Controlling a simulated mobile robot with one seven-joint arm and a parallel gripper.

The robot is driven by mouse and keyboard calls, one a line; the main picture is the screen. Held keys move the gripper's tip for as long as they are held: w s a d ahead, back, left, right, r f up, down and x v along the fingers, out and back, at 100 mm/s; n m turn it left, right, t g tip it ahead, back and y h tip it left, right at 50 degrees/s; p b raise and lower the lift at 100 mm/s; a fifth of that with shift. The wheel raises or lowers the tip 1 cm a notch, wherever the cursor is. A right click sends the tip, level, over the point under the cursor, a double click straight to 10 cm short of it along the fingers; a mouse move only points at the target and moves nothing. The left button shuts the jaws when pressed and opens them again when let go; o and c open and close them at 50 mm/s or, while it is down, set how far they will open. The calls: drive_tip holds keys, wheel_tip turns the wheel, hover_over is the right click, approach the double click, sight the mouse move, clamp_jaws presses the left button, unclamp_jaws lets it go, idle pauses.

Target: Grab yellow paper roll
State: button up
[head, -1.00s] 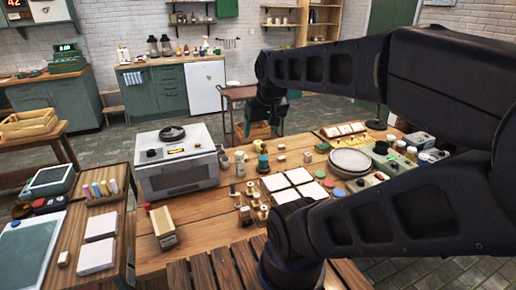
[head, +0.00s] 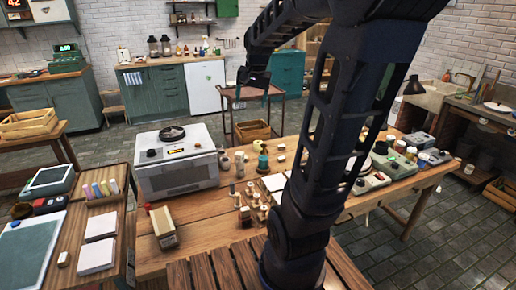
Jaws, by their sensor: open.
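A rack of small upright coloured rolls (head: 101,190) stands on the side table at the left in the head view. They look pink, yellowish and purple. They are too small for me to tell surely which is the yellow paper roll. My gripper (head: 252,96) is open and empty. It hangs in the air at the top middle of the view, in front of the far trolley. It is far to the right of the rack and touches nothing that I can see.
A white oven (head: 180,165) with a dark pan on top stands on the wooden worktable (head: 205,225). Wooden spools (head: 250,205) stand mid-table. My arm hides part of the worktable.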

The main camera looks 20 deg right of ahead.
drive_tip(key=w+d+f+m, duration=0.2)
drive_tip(key=w, duration=0.4)
drive_tip(key=w+d+f+m, duration=0.1)
drive_tip(key=w+d+m, duration=0.1)
drive_tip(key=w, duration=0.4)
drive_tip(key=m+g, duration=0.3)
drive_tip(key=m, duration=0.8)
hover_over(258, 142)
drive_tip(key=s, duration=0.1)
drive_tip(key=f, duration=3.1)
drive_tip(key=shift+s+a+f, duration=0.1)
drive_tip(key=shift+a+f, duration=0.15)
drive_tip(key=shift+f, duration=0.1)
drive_tip(key=shift+d+f+m, duration=0.1)
drive_tip(key=shift+f+m, duration=0.2)
drive_tip(key=shift+f, duration=0.2)
wheel_tip(258, 142, down, 5)
drive_tip(key=shift+f, duration=0.15)
drive_tip(key=shift+w+d+f, duration=0.1)
drive_tip(key=shift+w+f, duration=0.15)
drive_tip(key=shift+f, duration=1.05)
drive_tip(key=shift+w+f, duration=0.2)
drive_tip(key=shift+f, duration=1.05)
drive_tip(key=c, duration=1.1)
drive_tip(key=shift+r, duration=0.1)
